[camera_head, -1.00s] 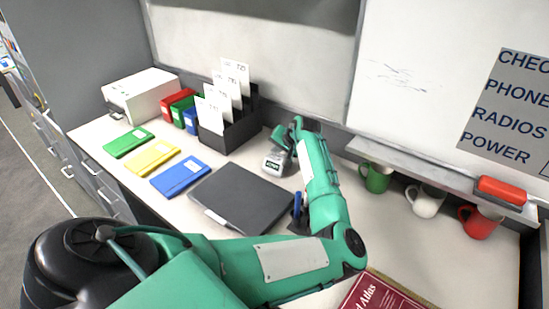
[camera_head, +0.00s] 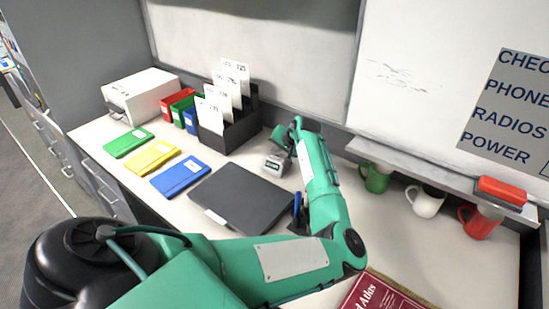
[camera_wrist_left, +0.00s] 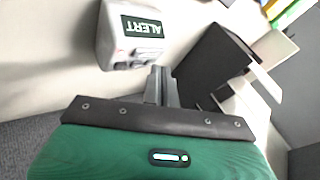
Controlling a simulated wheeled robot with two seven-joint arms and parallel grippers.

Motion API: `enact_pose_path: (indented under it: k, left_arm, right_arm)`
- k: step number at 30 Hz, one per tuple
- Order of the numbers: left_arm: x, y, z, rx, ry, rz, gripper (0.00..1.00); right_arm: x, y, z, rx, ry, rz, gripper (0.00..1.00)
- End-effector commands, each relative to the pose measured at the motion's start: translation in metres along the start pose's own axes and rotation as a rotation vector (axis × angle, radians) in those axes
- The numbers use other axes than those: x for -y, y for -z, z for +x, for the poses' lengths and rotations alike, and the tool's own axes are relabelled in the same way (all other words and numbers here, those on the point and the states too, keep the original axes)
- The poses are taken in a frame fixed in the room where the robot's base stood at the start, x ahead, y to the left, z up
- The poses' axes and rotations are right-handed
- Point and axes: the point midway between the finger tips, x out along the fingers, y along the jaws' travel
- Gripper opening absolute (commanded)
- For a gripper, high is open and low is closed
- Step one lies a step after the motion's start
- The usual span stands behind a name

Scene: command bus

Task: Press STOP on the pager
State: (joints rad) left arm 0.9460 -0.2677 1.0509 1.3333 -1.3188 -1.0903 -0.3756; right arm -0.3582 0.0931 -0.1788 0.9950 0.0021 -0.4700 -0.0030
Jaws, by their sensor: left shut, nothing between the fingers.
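The pager (camera_head: 276,163) is a small grey-white box with a dark screen, standing on the counter behind the dark laptop-like slab. In the left wrist view the pager (camera_wrist_left: 132,38) shows its screen reading ALERT, upside down, with small buttons on the face beside it. I cannot read a STOP label. My left gripper (camera_head: 281,137) is at the pager's far side in the head view, partly hidden by my own arm. In the left wrist view its fingertips (camera_wrist_left: 160,72) are together and empty, close to the pager's lower right; I cannot tell whether they touch it.
A dark closed slab (camera_head: 240,197) lies in front of the pager. A black card organizer (camera_head: 240,128) stands to its left. Green (camera_head: 376,179), white (camera_head: 425,203) and red (camera_head: 480,222) mugs are on the right, under a ledge. A red atlas (camera_head: 378,294) lies in front.

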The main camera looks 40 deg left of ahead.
Motion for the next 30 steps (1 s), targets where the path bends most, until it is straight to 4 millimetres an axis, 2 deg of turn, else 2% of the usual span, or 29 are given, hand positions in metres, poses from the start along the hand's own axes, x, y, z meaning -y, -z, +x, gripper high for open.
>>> enact_pose_path:
  k: [30]
  left_arm:
    - [-0.0059, -0.0066, 0.0087, 0.000, 0.001, 0.001, 0.00]
  right_arm:
    - [0.0005, 0.0017, -0.0058, -0.001, 0.001, 0.000, 0.36]
